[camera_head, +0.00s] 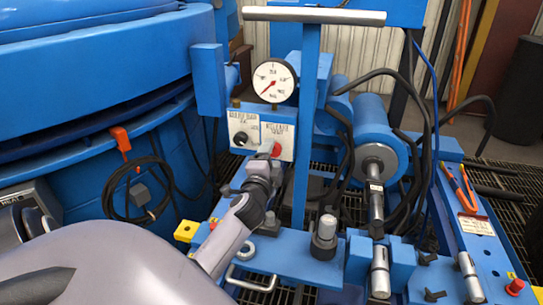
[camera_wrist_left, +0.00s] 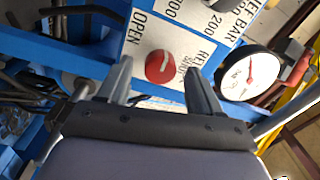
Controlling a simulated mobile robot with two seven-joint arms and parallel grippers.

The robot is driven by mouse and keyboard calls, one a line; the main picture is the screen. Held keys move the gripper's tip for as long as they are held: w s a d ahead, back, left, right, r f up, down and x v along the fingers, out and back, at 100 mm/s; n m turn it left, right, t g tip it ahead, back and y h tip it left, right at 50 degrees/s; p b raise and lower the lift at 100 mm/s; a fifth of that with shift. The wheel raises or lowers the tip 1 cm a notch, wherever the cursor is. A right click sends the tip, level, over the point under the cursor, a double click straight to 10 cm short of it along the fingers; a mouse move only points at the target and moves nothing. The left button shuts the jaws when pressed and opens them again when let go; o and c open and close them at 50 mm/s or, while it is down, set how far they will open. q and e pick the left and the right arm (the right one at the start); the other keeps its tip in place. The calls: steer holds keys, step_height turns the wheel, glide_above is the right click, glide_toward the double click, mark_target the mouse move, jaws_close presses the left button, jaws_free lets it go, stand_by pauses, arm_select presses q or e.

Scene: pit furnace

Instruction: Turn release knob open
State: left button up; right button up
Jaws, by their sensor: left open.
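The red release knob (camera_wrist_left: 160,67) sits on a white label plate with the word OPEN beside it in the left wrist view. A light line crosses the knob's face. In the head view the knob (camera_head: 276,150) shows small and red, partly hidden by my gripper. My left gripper (camera_head: 268,163) reaches up to the panel from the lower left. In the left wrist view my left gripper (camera_wrist_left: 165,85) is open, with its two fingers on either side of the knob. I cannot tell whether they touch it. My right gripper is not in view.
A round pressure gauge (camera_head: 274,80) stands above the panel, and a black knob (camera_head: 241,138) sits left of the red one. A blue upright post (camera_head: 304,120) with a grey crossbar stands just right of the knob. Black hoses and a blue cylinder (camera_head: 372,125) are farther right.

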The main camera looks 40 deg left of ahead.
arm_select(q)
steer(key=v, duration=0.6)
steer(key=shift+s, duration=0.2)
steer(key=shift+s+f, duration=0.1)
stand_by(0.3)
